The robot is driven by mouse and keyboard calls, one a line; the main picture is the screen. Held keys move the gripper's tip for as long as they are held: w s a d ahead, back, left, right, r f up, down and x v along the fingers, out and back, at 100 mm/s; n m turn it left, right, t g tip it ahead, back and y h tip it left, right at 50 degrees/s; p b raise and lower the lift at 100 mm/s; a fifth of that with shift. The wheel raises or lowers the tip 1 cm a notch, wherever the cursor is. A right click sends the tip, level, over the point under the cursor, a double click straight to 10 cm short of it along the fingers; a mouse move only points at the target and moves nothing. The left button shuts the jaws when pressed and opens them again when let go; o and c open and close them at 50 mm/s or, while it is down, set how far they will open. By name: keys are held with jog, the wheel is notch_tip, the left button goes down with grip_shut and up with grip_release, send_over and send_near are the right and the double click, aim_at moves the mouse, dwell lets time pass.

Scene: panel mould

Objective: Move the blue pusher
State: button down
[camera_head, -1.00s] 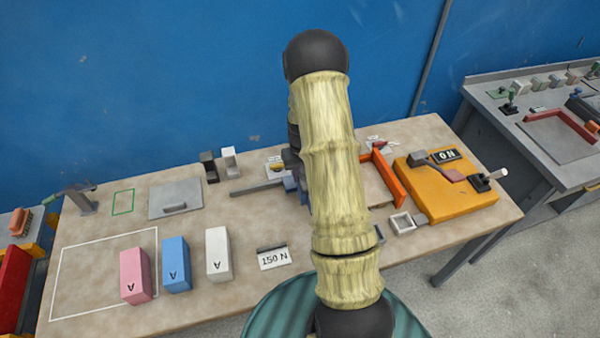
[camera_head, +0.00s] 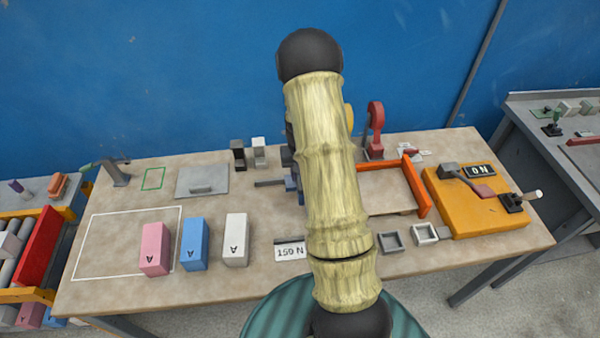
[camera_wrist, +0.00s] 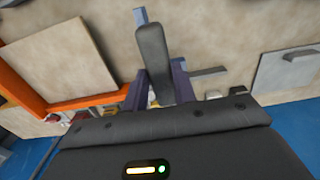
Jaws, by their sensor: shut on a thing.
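The blue pusher (camera_head: 291,184) shows only in part at the left edge of my arm in the head view, with a grey bar (camera_head: 268,183) reaching left from it. My arm hides the rest of it. In the wrist view its dark blue parts (camera_wrist: 181,80) show on both sides of my fingers. My gripper (camera_wrist: 148,40) points down over it with dark grey fingers almost in line, shut on the pusher. The exact contact is hidden behind the near finger.
An orange-edged tray (camera_head: 418,190) lies right of my arm, with a red upright piece (camera_head: 376,125) behind it. A yellow lever box (camera_head: 475,210) stands further right. Pink (camera_head: 155,248), blue (camera_head: 194,243) and white (camera_head: 235,238) blocks stand front left. A grey plate (camera_head: 203,180) lies behind them.

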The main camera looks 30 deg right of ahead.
jog(key=shift+w+a+r, duration=0.1)
jog(key=shift+w+a, duration=0.1)
jog(key=c, duration=1.1)
grip_release()
jog(key=shift+a, duration=0.1)
notch_tip(320, 180, up, 17)
jog(key=b, duration=0.3)
jog(key=shift+r, duration=0.15)
jog(key=s+a+f+n+t, duration=0.1)
jog(key=s+a, duration=0.4)
jog(key=s+a+f+n, duration=0.1)
jog(key=s+a, duration=0.4)
jog(key=s, duration=0.1)
jog(key=s+a+f+n+t, duration=0.1)
jog(key=s+a+n, duration=0.1)
jog(key=s+a, duration=0.4)
jog(key=shift+f+t, duration=0.25)
jog(key=shift+t, duration=0.05)
